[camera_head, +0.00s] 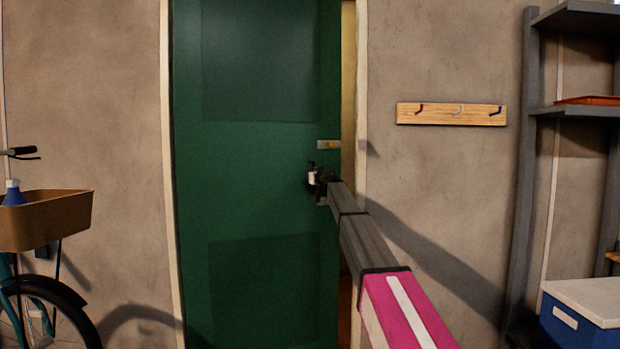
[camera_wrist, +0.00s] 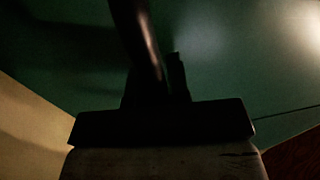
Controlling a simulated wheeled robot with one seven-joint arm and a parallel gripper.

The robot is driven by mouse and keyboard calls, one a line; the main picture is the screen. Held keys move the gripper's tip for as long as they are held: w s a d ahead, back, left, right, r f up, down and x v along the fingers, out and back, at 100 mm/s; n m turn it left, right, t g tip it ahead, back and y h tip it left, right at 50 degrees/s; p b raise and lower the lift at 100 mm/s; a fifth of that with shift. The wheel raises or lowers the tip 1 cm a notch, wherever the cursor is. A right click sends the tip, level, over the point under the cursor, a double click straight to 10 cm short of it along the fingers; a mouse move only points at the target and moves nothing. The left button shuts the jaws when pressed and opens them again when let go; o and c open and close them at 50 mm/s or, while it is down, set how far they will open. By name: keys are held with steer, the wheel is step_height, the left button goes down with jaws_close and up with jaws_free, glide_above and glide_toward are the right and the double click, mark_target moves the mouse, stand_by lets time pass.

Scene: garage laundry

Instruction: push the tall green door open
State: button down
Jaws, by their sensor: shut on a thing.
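The tall green door (camera_head: 255,155) stands slightly ajar in its pale frame, with a narrow lit gap along its right edge. My arm reaches from the lower right to that edge. My gripper (camera_head: 316,182) is at the door's handle side, below a small brass-coloured latch plate (camera_head: 328,145). In the wrist view, a dark rounded bar, seemingly the door handle (camera_wrist: 137,40), runs down to my gripper (camera_wrist: 160,90), which is shut on it. The green door (camera_wrist: 225,60) fills the background there. The fingertips are dark, and the exact grip is hard to see.
A teal bicycle with a brown basket (camera_head: 45,220) stands at the left. A wooden hook rail (camera_head: 450,114) is on the wall right of the door. Grey shelving (camera_head: 530,180) and a blue box (camera_head: 580,325) with a pale lid stand at the far right.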

steer(key=shift+w+d, duration=0.15)
steer(key=shift+d, duration=0.2)
steer(key=c, duration=1.4)
jaws_free()
steer(key=shift+d, duration=0.15)
steer(key=shift+s+d, duration=0.15)
steer(key=shift+s, duration=0.4)
steer(key=o, duration=0.5)
steer(key=v, duration=0.9)
steer(key=shift+s+d, duration=0.1)
steer(key=shift+s, duration=0.1)
steer(key=o, duration=0.4)
steer(key=shift+d, duration=0.25)
steer(key=shift+s+a, duration=0.1)
